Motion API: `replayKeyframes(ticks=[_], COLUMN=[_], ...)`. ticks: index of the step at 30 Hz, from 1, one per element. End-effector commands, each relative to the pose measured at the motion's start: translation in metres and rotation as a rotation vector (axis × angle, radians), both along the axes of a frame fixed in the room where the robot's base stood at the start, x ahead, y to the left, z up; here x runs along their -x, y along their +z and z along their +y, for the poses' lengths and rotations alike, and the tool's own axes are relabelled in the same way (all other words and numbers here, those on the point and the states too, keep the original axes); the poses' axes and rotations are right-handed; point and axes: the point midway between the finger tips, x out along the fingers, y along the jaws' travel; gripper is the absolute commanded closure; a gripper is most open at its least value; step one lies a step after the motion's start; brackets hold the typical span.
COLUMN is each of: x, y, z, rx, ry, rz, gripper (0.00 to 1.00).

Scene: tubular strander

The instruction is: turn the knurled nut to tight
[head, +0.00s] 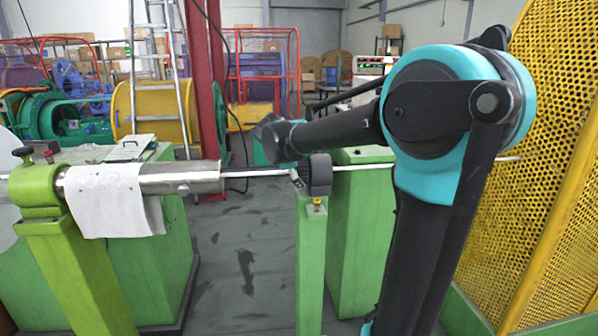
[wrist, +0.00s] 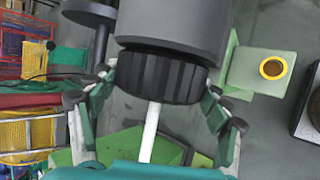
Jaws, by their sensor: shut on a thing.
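The knurled nut (wrist: 160,76) is a black ribbed ring below a dark grey cylinder (wrist: 172,25) in the wrist view. A pale rod (wrist: 149,132) runs from beneath it toward the bottom of the picture. My gripper (wrist: 162,86) is shut on the nut, with one jointed finger at its left side and one at its right. In the head view my dark forearm and wrist reach left over the rod (head: 262,172). Neither view shows how tight the nut is.
In the head view a dark roller (head: 320,173) stands over a narrow green post (head: 311,265). A metal tube (head: 185,177) with a white cloth (head: 113,200) lies to the left. Yellow perforated guarding (head: 545,150) stands at the right. Grey floor shows between the green cabinets.

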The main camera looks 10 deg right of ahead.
Motion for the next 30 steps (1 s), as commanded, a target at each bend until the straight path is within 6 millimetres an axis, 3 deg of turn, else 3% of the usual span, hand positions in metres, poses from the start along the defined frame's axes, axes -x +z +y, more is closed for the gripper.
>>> replayKeyframes(ticks=[12,27,28,30], x=[0.0013,0.0011,0.0011,0.0011], y=[-0.0015,-0.0013,-0.0013,-0.0013], z=[0.0002,-0.0001,-0.0001,-0.0001], rx=[0.000,-0.001,-0.001,-0.001], ry=[0.000,-0.001,-0.001,-0.001], rz=[-0.191,-0.215,-0.215,-0.214], gripper=[0.52,0.52,0.22,0.13])
